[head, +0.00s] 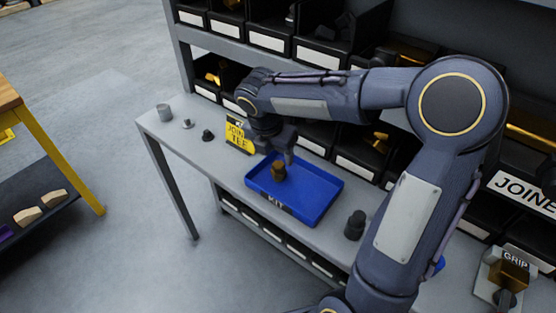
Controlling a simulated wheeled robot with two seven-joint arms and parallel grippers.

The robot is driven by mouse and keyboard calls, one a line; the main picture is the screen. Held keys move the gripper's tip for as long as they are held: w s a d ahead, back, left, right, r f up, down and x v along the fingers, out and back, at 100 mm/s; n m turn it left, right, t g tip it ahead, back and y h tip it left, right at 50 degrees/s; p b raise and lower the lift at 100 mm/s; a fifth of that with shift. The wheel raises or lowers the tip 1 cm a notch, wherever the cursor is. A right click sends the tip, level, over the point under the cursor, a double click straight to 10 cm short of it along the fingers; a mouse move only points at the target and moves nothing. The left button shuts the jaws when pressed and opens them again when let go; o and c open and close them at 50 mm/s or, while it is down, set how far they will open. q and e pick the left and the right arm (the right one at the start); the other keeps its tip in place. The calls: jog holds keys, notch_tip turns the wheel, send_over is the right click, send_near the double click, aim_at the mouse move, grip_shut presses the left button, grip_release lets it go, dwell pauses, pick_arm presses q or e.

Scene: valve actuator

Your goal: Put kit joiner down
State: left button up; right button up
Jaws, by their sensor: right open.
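A blue tray marked KIT (318,198) sits on the grey bench. A small brown-gold joiner (279,171) stands inside the tray, toward its left part. My right gripper (281,158) is at the tray, just above and beside the joiner, with its fingers pointing down. It is open; whether a finger touches the joiner I cannot tell. The arm hides part of the bench and bins behind. My left gripper is not in view.
A yellow JOIN TEE sign (239,137) stands left of the tray. Small dark and grey parts (208,135) sit at the bench's left end. A black part (355,225) stands right of the tray. Bins (268,36) line the back. A GRIP fixture (507,278) is at lower right.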

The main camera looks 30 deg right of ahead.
jog(key=s+r+m+y, duration=0.1)
jog(key=s+r+m, duration=0.5)
jog(key=s, duration=0.1)
jog(key=s+a+f+m+t+y, duration=0.2)
jog(key=s+a+m, duration=0.1)
jog(key=s+m, duration=0.4)
jog(key=s+a+f+m+t+y, duration=0.2)
jog(key=s+m, duration=0.5)
jog(key=m, duration=0.6)
jog(key=shift+s+a+f+y, duration=0.15)
jog(key=shift+a+y, duration=0.3)
jog(key=shift+y, duration=0.35)
